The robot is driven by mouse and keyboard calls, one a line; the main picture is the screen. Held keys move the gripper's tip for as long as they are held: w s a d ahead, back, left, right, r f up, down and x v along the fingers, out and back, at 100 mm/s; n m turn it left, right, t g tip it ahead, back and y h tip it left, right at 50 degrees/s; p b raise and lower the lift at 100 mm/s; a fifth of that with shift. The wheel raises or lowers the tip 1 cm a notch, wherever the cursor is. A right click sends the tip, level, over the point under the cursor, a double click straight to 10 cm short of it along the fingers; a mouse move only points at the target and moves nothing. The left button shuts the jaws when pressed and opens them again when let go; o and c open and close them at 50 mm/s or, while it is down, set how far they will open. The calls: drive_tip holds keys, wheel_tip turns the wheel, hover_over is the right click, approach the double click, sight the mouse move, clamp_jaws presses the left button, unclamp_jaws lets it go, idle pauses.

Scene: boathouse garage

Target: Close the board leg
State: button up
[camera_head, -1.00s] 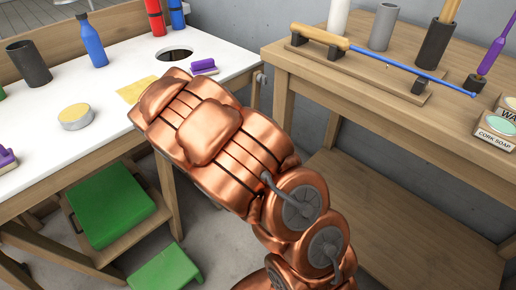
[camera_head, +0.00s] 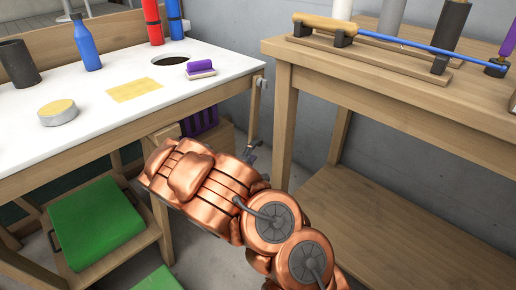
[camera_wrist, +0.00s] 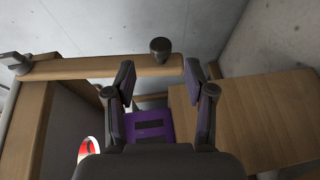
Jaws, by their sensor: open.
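The board leg (camera_head: 254,112) is a slim wooden bar under the right corner of the white-topped table, with a grey metal fitting at its top and a dark knob near its lower end. In the wrist view the leg (camera_wrist: 95,68) runs across the upper part, its dark knob (camera_wrist: 160,46) rising from it. My gripper (camera_wrist: 158,72) is open, its two dark fingers apart with the knob lying between them in the picture. I cannot tell whether the fingers touch the leg.
The white-topped table (camera_head: 105,110) carries a blue bottle (camera_head: 87,43), a tin (camera_head: 58,112) and a purple-backed brush (camera_head: 200,68). A purple crate (camera_head: 203,119) stands below it. A wooden workbench (camera_head: 400,85) with a low shelf stands at right. A green-topped stool (camera_head: 95,222) stands lower left.

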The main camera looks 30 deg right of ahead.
drive_tip(key=shift+b+x, duration=0.8)
drive_tip(key=shift+x, duration=1.85)
clamp_jaws()
